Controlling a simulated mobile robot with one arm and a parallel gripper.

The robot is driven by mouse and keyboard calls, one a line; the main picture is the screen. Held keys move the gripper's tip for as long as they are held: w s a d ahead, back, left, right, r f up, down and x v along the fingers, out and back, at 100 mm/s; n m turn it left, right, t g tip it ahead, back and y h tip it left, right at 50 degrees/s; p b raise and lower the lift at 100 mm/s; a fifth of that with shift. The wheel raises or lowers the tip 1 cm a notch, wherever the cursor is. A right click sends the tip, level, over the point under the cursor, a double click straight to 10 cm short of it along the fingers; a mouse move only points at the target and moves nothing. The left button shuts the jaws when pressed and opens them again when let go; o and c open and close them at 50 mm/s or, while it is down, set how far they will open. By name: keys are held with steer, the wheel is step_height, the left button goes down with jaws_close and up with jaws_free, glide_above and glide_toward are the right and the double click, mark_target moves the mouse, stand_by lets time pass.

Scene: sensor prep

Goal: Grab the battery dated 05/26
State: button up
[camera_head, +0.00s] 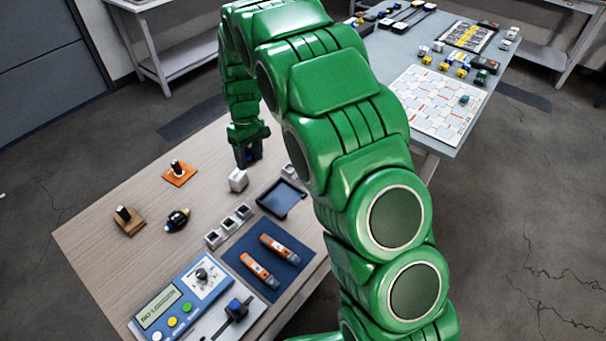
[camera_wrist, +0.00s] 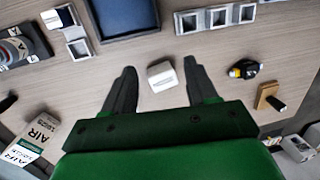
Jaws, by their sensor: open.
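A small white block (camera_head: 238,180) stands on the wooden table and may be a battery; no date is readable on it. In the wrist view the white block (camera_wrist: 161,77) shows between the two finger lines, with a faint dark mark on its face. My gripper (camera_head: 247,158) is above the table just behind the block in the head view. In the wrist view my gripper (camera_wrist: 159,68) is open, its dark fingers spread on either side of the block with gaps. Another whitish piece sits in a small holder (camera_wrist: 66,18) at upper left. No 05/26 label is legible.
Near the block are a dark tray (camera_head: 282,198), a row of small square holders (camera_head: 228,225), a black-and-yellow item (camera_head: 177,220) and an orange stand (camera_head: 180,173). A blue mat (camera_head: 287,285) bears two orange tools. AIR boxes (camera_wrist: 38,128) show at lower left.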

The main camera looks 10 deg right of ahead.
steer(key=s+d+r+n+t+y, duration=0.1)
steer(key=d+r+n+t+y, duration=0.25)
steer(key=d+n, duration=0.6)
steer(key=s+d+r+n+t+y, duration=0.1)
steer(key=d+r+n+t+y, duration=0.3)
steer(key=n, duration=1)
steer(key=s+d+r+n+t+y, duration=0.15)
steer(key=d+r+n+t, duration=0.3)
steer(key=d+n, duration=0.55)
steer(key=f, duration=0.6)
steer(key=a+f+n, duration=0.1)
steer(key=f, duration=0.6)
steer(key=w+a+f+n, duration=0.1)
steer(key=f, duration=0.6)
steer(key=shift+f, duration=0.25)
steer(key=shift+x, duration=3.9)
steer(key=shift+w+d, duration=0.15)
steer(key=shift+c, duration=0.4)
jaws_close()
